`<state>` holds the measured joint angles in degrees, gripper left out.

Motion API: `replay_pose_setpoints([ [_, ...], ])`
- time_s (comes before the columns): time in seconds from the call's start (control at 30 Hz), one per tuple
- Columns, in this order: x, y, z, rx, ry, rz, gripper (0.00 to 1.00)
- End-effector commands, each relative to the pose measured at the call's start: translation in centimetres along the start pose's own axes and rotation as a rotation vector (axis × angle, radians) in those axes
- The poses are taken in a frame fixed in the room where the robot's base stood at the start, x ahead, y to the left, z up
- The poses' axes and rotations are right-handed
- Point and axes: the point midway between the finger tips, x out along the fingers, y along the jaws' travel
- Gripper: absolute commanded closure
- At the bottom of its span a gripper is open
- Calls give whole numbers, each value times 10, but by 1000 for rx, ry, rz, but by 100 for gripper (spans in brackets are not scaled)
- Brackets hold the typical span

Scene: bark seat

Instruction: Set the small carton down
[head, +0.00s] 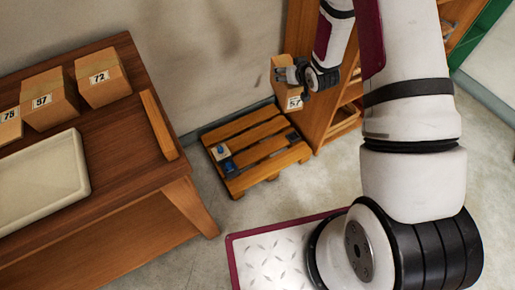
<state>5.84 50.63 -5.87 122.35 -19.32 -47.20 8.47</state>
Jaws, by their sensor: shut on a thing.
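The small carton (284,70) is a brown box with a white label that seems to read 57. It is in the head view at the upper middle, held in the air in front of the wooden shelf unit and above the far end of the pallet. My gripper (284,74) is shut on it from the right. The fingers and wrist hide part of the carton, and the contact on its far side cannot be seen.
A wooden table (95,225) at the left bears several labelled cartons and a pale tray (40,180). A low wooden pallet (262,135) on the floor holds a few small items. The shelf unit (305,40) stands behind my arm. Floor between table and pallet is clear.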

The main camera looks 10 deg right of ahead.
Motion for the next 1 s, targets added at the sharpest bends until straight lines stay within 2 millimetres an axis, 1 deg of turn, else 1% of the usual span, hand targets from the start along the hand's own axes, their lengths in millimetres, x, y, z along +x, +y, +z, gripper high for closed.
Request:
replay_pose_setpoints([
  [0.03,26,6,19,-4,-3,-5,99],
  [0.2,80,20,66,-20,-2,-28,99],
  [0.27,98,24,84,-27,-3,-37,99],
  [0.37,126,31,115,-40,-3,-52,99],
  [0.4,137,34,129,-44,-3,-59,99],
  [0.47,154,37,148,-51,-3,-69,99],
  [0.5,164,39,162,-56,-3,-76,99],
  [0.57,179,43,183,-64,-4,-85,99],
  [0.7,212,48,233,-83,-3,-112,99],
  [0.77,225,51,256,-91,-4,-122,99],
  [0.9,252,54,310,-111,-3,-150,99],
  [0.97,262,55,331,-119,-2,-160,99],
  [1.0,268,55,345,-124,-3,-167,99],
])
